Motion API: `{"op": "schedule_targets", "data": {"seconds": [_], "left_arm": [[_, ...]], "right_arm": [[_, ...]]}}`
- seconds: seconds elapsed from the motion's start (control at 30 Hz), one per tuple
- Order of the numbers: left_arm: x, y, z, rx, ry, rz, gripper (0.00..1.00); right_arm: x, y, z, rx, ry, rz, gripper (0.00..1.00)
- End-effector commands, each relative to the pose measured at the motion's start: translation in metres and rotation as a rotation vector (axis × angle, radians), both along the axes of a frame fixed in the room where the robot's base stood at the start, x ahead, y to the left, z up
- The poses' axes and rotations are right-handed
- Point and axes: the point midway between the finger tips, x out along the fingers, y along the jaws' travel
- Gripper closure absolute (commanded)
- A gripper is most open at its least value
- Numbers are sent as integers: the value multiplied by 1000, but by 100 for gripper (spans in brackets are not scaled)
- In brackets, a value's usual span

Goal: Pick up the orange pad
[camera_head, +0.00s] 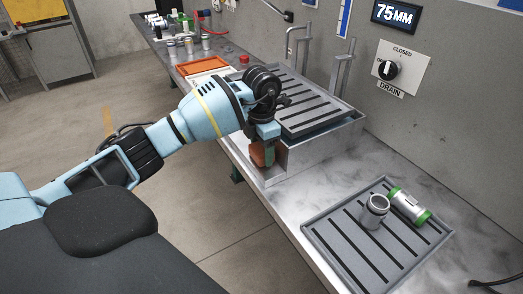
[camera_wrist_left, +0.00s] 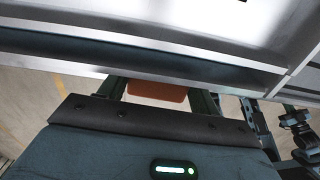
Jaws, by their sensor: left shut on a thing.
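The orange pad (camera_head: 257,155) is a small orange-brown block in the head view, at the near left side of the metal basin. My left gripper (camera_head: 263,154) points down there and is shut on the pad, partly hiding it. In the left wrist view the pad (camera_wrist_left: 157,92) shows between the two fingers, below the basin's metal edge. I cannot tell from these views whether the pad touches the basin. My right gripper is not in view.
A metal basin (camera_head: 310,150) with a slotted grey tray (camera_head: 301,106) stands by the wall. A second slotted tray (camera_head: 340,247) at front right holds a grey cup-like part (camera_head: 375,211) and a green-ended cylinder (camera_head: 409,206). An orange tray (camera_head: 202,65) lies farther back.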

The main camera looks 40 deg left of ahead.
Motion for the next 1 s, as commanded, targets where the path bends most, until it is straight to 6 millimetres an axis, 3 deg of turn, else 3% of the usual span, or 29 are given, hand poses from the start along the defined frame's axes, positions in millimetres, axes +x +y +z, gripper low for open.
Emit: {"op": "schedule_targets", "data": {"seconds": [0.27,1.0], "left_arm": [[1,0,34,1,-4,0,59],[-126,-41,42,1,0,-2,59]], "right_arm": [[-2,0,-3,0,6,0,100],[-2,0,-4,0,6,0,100]]}}
